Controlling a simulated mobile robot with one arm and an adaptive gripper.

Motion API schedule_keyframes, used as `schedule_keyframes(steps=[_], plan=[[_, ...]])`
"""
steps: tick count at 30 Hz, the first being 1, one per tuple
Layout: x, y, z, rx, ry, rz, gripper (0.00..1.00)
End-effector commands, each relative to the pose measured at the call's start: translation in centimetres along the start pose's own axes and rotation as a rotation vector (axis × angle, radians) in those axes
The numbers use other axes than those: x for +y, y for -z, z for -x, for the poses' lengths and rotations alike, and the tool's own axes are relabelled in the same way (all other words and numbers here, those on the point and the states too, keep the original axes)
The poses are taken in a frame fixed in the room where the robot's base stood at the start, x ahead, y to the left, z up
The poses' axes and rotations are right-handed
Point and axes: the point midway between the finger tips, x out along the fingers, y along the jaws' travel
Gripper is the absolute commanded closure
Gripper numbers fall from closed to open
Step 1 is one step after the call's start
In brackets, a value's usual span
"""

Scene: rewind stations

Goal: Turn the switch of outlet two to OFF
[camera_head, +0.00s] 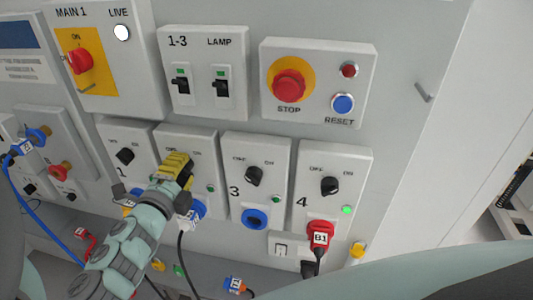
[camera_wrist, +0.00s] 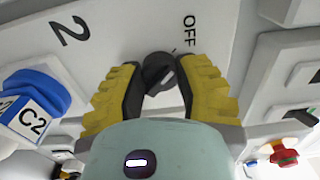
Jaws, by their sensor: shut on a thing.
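My gripper (camera_head: 177,167) is at the outlet two panel (camera_head: 203,146), with its yellow fingers in front of the panel. In the wrist view my gripper (camera_wrist: 162,70) has its fingers on either side of a dark round switch knob (camera_wrist: 156,66) and is shut on it. A pale mark shows on the knob. The printed OFF lies to the right of the knob and the figure 2 to the left. The ON label is not in the wrist view. In the head view my gripper hides the knob.
A blue plug marked C2 (camera_wrist: 34,100) sits below outlet two's switch. Outlet three (camera_head: 254,177) and outlet four (camera_head: 330,187) stand to the right; four has a lit green lamp and a red B1 plug (camera_head: 320,236). The LAMP switches (camera_head: 204,86) and STOP button (camera_head: 289,86) are above.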

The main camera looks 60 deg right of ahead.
Motion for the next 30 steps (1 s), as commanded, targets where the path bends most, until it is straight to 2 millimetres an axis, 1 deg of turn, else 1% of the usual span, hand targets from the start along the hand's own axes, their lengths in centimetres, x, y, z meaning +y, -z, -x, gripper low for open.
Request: schedule_keyframes(steps=[16,17,26,30], plan=[[0.14,0.02,-0.02,-0.001,-0.003,0.029,1.0],[0.14,0.01,-0.02,-0.001,-0.003,0.029,0.63],[0.09,0.01,-0.01,0.0,-0.002,0.027,0.32],[0.07,0.01,-0.01,0.0,-0.001,0.026,0.32]])
